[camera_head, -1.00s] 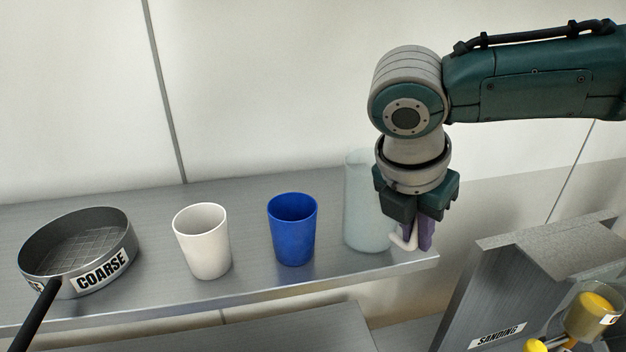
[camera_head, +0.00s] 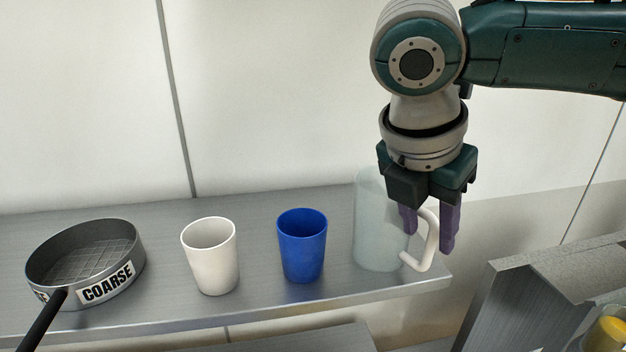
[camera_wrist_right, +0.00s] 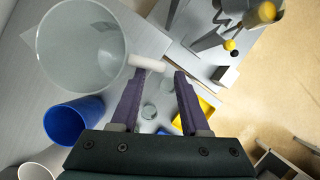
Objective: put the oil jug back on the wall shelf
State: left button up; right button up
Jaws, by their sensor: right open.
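The oil jug (camera_head: 372,225) is a pale, translucent cylinder with a white handle. It stands upright on the wall shelf (camera_head: 190,312) near its right end, with the handle (camera_head: 431,245) facing right and forward. My right gripper (camera_head: 430,235) points down at the handle, its purple fingers apart on either side of it. In the right wrist view the jug (camera_wrist_right: 75,50) is at upper left, and its handle (camera_wrist_right: 146,63) reaches toward the gap between the open fingers (camera_wrist_right: 158,85). My left gripper is not in view.
Left of the jug on the shelf stand a blue cup (camera_head: 302,246), a white cup (camera_head: 210,256) and a round sieve (camera_head: 88,262) labelled COARSE. A grey metal housing (camera_head: 550,280) stands at lower right, beside the shelf's end. A yellow object (camera_head: 606,334) is near it.

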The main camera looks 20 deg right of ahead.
jog(key=w+b+v, duration=0.1)
jog(key=v, duration=0.5)
jog(key=s+a+f+m+t+y, duration=0.1)
jog(key=s+a+f+m+y, duration=0.3)
jog(key=a, duration=0.4)
jog(key=s+a+f+m+y, duration=0.2)
jog(key=s+a+f+m, duration=0.1)
jog(key=s+a+f, duration=0.3)
jog(key=s+d+f+m+t+h, duration=0.1)
jog(key=s+d+f+m, duration=0.2)
jog(key=s+d+m, duration=0.4)
jog(key=s+m, duration=0.1)
jog(key=m, duration=0.4)
jog(key=shift+s+d+m, duration=0.3)
